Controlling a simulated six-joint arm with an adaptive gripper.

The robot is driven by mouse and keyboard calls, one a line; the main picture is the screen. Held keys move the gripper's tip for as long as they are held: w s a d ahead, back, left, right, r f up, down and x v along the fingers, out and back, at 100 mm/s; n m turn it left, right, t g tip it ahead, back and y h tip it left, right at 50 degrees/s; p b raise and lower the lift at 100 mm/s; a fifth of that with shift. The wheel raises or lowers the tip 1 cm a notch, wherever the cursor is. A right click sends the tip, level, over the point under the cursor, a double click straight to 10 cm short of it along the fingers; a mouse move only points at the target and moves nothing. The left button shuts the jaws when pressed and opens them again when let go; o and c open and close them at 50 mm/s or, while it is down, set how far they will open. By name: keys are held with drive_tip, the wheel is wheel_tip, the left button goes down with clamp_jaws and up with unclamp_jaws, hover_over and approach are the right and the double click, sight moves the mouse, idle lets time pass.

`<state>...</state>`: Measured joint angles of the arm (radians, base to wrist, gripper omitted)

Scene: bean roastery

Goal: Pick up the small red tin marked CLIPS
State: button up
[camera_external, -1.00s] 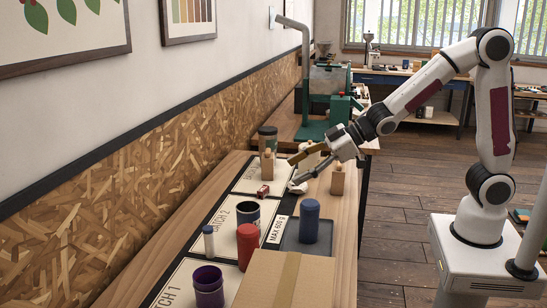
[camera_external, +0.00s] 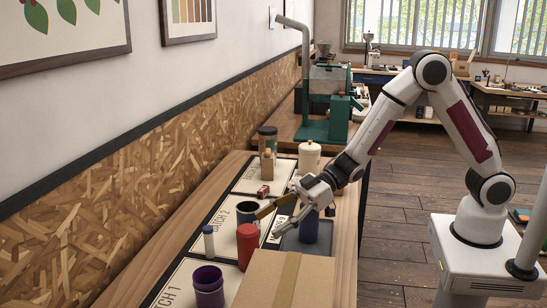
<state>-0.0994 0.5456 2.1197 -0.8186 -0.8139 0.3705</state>
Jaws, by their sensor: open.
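The small red tin (camera_external: 263,191) sits on a pale mat towards the back of the bench, near the wall side. Its marking is too small to read. My gripper (camera_external: 267,224) is open and empty, low over the bench, nearer the camera than the red tin and to its right. One brownish finger reaches close to the dark blue cup; I cannot tell whether they touch. The red tin is apart from both fingers.
A blue canister (camera_external: 309,229) stands on a dark tray. A cardboard box (camera_external: 287,281) fills the front right.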

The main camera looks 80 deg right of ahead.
sight(248, 236)
idle(0.3)
drive_tip(key=shift+x, duration=1.3)
drive_tip(key=shift+w, duration=0.1)
drive_tip(key=shift+x, duration=2.5)
drive_tip(key=shift+c, duration=0.3)
drive_tip(key=c, duration=1.3)
drive_tip(key=shift+c, duration=0.3)
drive_tip(key=shift+r, duration=0.15)
drive_tip(key=shift+r, duration=4.9)
